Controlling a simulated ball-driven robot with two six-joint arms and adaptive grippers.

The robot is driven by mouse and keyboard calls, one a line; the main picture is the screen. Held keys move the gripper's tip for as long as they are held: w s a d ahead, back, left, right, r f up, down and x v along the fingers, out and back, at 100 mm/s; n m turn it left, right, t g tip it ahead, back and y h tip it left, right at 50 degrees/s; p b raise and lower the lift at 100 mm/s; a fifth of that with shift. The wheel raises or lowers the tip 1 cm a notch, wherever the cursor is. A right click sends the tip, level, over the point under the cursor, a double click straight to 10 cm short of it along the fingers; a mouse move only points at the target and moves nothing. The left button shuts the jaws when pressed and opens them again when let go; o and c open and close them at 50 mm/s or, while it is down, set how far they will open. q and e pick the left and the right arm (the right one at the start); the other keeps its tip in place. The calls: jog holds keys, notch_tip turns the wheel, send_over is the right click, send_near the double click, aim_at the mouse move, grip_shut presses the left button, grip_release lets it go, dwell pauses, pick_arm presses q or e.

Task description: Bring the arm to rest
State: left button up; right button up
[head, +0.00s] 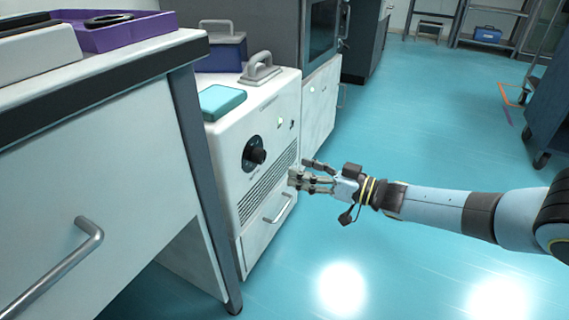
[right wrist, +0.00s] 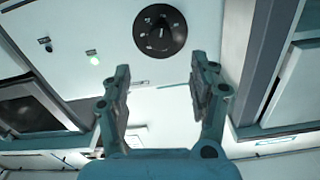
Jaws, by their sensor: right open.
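My right gripper (head: 304,176) is held out from the right in the head view, in front of the white machine (head: 222,146). It is open, and nothing shows between its fingers. In the right wrist view its two fingers (right wrist: 160,95) stand apart, with the machine's pale front panel beyond them. The machine's black dial (head: 254,153) lies to the left of the fingertips in the head view. The dial also shows above and between the fingers in the right wrist view (right wrist: 160,33). I cannot tell the exact gap between fingertips and panel. My left gripper is not in view.
A bench with a drawer handle (head: 62,262) and a purple tray (head: 118,34) stands at the left. A teal block (head: 220,101) lies on the machine. A dark blue cart (head: 553,112) stands at the right. The blue floor (head: 430,120) between is clear.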

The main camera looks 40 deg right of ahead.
jog(key=shift+v, duration=0.75)
jog(key=s+a+f+m+g+h, duration=0.2)
jog(key=s+a+f+g+h, duration=0.3)
jog(key=s, duration=0.5)
jog(key=s+a+f+m+g+h, duration=0.35)
jog(key=s+a, duration=0.25)
jog(key=s, duration=0.3)
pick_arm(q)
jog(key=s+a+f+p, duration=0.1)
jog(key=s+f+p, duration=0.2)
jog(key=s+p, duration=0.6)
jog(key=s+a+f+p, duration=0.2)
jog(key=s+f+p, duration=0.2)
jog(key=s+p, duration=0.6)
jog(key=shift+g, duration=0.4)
pick_arm(e)
jog(key=s+f+n+g, duration=0.1)
jog(key=s+f+g, duration=0.2)
jog(key=s, duration=1.1)
jog(key=s+d+f+n+g, duration=0.1)
jog(key=s+f+n+g, duration=0.1)
jog(key=s, duration=1.2)
jog(key=f+g+y, duration=0.1)
jog(key=g, duration=0.1)
jog(key=shift+g, duration=0.35)
